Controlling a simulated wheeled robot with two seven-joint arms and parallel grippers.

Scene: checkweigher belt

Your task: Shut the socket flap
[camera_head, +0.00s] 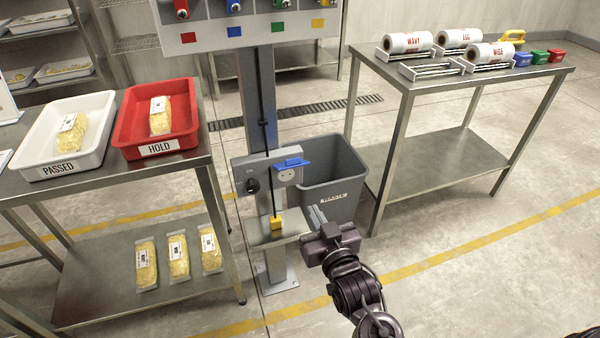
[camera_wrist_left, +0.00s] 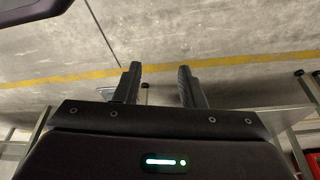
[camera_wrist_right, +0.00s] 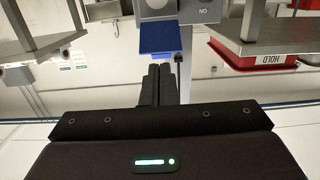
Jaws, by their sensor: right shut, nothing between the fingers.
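The blue socket flap (camera_head: 291,163) stands open, sticking out above the pale socket face (camera_head: 287,175) on the grey post box. The socket holes are uncovered. The flap also shows in the right wrist view (camera_wrist_right: 160,38), where the picture is upside down, just beyond the fingertips. My right gripper (camera_head: 317,214) is shut and empty, in front of the post, lower than the flap and to its right. A gap appears between fingers and flap, though its depth is hard to judge. My left gripper (camera_wrist_left: 160,80) is open and empty over the floor, outside the head view.
A yellow plug (camera_head: 276,222) on a black cord rests on the small shelf (camera_head: 262,238) below the socket. A grey waste bin (camera_head: 345,178) stands behind right. A table with a red HOLD tray (camera_head: 127,130) is left; a roll table (camera_head: 398,79) is right.

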